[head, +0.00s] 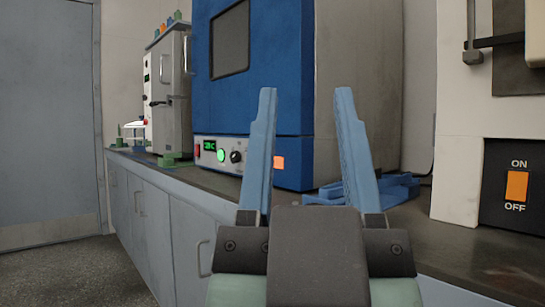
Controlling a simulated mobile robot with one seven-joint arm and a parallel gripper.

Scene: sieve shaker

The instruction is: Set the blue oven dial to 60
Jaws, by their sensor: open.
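The blue oven (275,95) stands on the dark counter with a window in its door. Its control panel (219,153) is low on the front, with a small green display (210,145), a lit green round button (221,155) and a black dial (236,157). The dial's numbers are too small to read. An orange square (279,162) lies at the panel's right, partly beside my finger. My gripper (304,95) is open and empty, its two blue fingers pointing up in front of the oven. The left finger covers part of the oven's front; the fingers appear apart from the dial.
A grey cabinet-like unit (168,90) stands further left on the counter (200,181). A blue object (397,190) lies right of the oven. A pale machine (460,150) with an orange ON/OFF switch (516,186) stands at right. Open floor (75,278) lies at lower left.

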